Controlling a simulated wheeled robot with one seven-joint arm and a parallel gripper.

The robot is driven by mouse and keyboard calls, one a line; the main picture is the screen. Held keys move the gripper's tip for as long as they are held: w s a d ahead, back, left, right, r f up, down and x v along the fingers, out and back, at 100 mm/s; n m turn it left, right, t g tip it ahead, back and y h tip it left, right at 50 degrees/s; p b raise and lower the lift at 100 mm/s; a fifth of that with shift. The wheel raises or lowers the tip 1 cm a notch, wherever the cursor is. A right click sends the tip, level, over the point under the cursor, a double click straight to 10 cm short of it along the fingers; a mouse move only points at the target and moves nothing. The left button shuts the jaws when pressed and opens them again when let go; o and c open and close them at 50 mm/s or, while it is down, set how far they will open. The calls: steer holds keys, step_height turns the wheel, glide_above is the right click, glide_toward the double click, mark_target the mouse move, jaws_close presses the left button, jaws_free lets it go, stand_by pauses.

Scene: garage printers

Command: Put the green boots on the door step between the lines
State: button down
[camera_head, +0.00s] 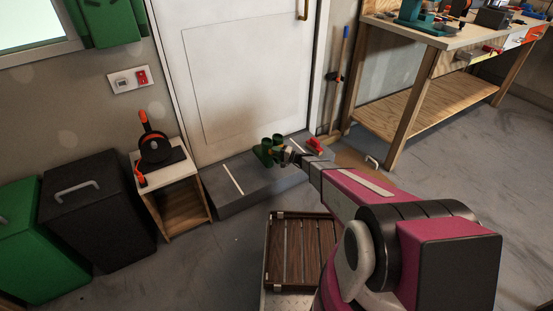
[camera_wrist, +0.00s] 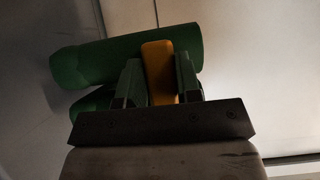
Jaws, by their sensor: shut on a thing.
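The green boots (camera_head: 265,154) are at the door step (camera_head: 221,197), in front of the white door. They stand between two white lines, the left line (camera_head: 233,179) and the right line (camera_head: 297,146). My gripper (camera_head: 283,153) reaches them from the right. In the wrist view the boots (camera_wrist: 120,57) look sideways, one mostly hidden below the other. My gripper (camera_wrist: 160,82) is shut on an orange-yellow part (camera_wrist: 159,70) joined to the boots. I cannot tell whether the soles touch the step.
A red object (camera_head: 314,145) sits on the step right of the right line. A small wooden stand (camera_head: 180,190) with a black and orange tool is left of the step. A slatted wooden tray (camera_head: 300,252) is in front. A workbench (camera_head: 430,40) stands at the right.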

steer(key=shift+w+d+f, duration=0.1)
steer(key=shift+d+f, duration=0.05)
steer(key=shift+f, duration=0.9)
steer(key=shift+d+f, duration=0.1)
steer(key=shift+f, duration=1)
steer(key=c, duration=0.8)
jaws_free()
